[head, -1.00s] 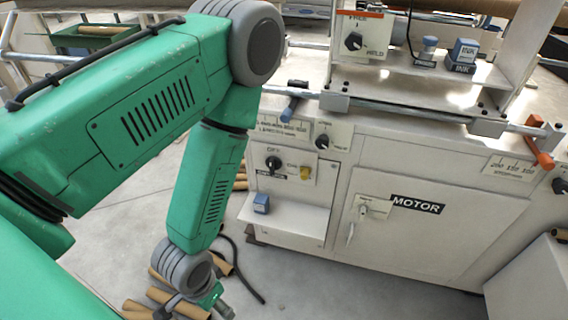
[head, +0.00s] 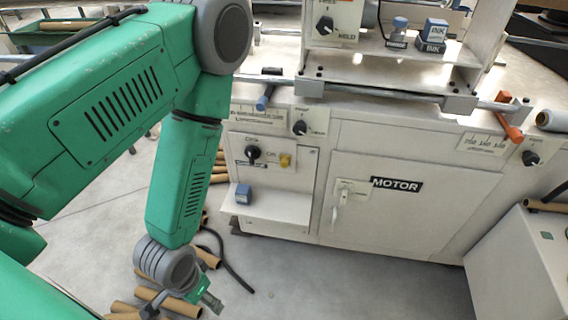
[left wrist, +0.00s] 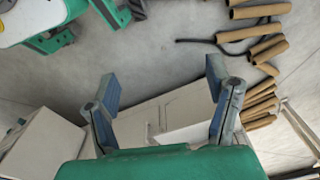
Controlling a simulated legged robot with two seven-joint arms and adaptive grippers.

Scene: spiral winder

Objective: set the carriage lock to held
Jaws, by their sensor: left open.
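The carriage lock is a black rotary knob (head: 325,26) on a white plate at the top of the head view. The plate carries the labels FREE above and HELD at the lower right. The knob's exact pointing is too small to tell. My left gripper (head: 208,302) hangs low over the floor at the bottom of the head view, well below and left of the knob. In the left wrist view the two blue fingers of the left gripper (left wrist: 165,92) are spread wide with nothing between them. My right gripper is out of view.
Other black knobs sit on the front panel (head: 252,155), below the rail (head: 400,92) and at the right (head: 531,158). A MOTOR door (head: 390,215) has a handle. Ink bottles (head: 432,34) stand right of the lock. Cardboard tubes (head: 170,302) lie on the floor near my left gripper.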

